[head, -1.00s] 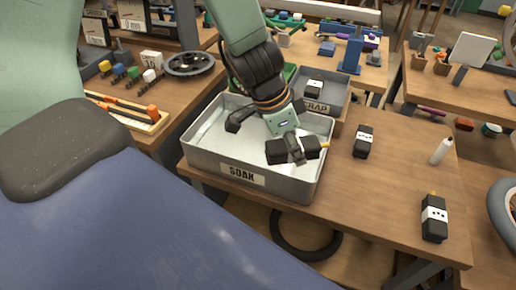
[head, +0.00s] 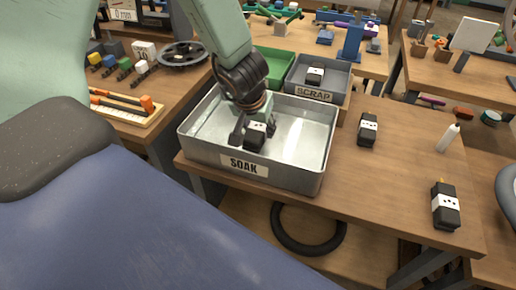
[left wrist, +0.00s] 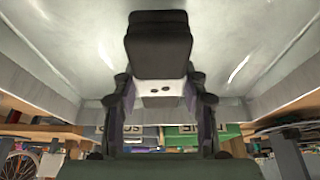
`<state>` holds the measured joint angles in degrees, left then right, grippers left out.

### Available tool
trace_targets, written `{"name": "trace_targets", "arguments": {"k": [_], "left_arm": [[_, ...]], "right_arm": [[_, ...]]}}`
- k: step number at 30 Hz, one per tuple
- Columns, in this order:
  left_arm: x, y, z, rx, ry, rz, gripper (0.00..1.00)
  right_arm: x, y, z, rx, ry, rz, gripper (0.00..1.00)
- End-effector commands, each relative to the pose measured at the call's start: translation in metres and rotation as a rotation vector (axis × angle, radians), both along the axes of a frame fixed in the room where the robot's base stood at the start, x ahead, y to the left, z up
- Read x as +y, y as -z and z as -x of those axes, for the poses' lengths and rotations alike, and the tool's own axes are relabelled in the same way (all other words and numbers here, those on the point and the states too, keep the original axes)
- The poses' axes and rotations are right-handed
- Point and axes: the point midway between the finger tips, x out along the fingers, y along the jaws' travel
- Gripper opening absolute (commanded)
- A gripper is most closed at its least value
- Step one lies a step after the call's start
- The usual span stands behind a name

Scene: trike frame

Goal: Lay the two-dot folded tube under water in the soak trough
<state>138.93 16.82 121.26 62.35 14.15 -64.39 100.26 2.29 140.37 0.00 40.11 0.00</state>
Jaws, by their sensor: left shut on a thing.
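The soak trough (head: 243,165) is a grey metal tray labelled SOAK at the near left of the bench. My left gripper (head: 254,132) is inside its walls, pointing down, and shut on a black folded tube (head: 257,139). In the left wrist view the folded tube (left wrist: 159,48) sits between the two fingers (left wrist: 160,105), and its pale band shows two dark dots. The trough's pale floor fills the view behind it. I cannot tell whether the tube touches the floor or where the water surface lies. My right gripper is not in view.
Behind the trough are a grey SCRAP bin (head: 318,95) holding a banded tube (head: 315,73) and a green bin (head: 273,65).

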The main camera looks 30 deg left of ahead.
Motion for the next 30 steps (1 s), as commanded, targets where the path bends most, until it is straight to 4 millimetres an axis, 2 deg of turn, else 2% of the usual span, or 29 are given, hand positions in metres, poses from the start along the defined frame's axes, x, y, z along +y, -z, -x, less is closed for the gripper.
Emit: {"name": "trace_targets", "arguments": {"k": [1, 3, 11, 19, 30], "left_arm": [[0.001, 0.011, 0.000, 0.000, -0.001, 0.000, 0.07], [0.001, 0.017, 0.000, 0.000, 0.000, 0.000, 0.07], [0.003, 0.028, 0.000, -0.001, 0.000, 0.001, 0.07], [0.003, 0.056, 0.000, 0.000, 0.000, 0.000, 0.07], [0.003, 0.057, 0.000, 0.000, 0.000, 0.000, 0.07]], "right_arm": [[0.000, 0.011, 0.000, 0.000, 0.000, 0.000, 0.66], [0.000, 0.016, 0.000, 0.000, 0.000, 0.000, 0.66], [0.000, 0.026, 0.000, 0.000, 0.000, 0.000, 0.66], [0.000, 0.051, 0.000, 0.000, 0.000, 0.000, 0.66], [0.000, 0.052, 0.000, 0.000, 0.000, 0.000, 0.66]]}}
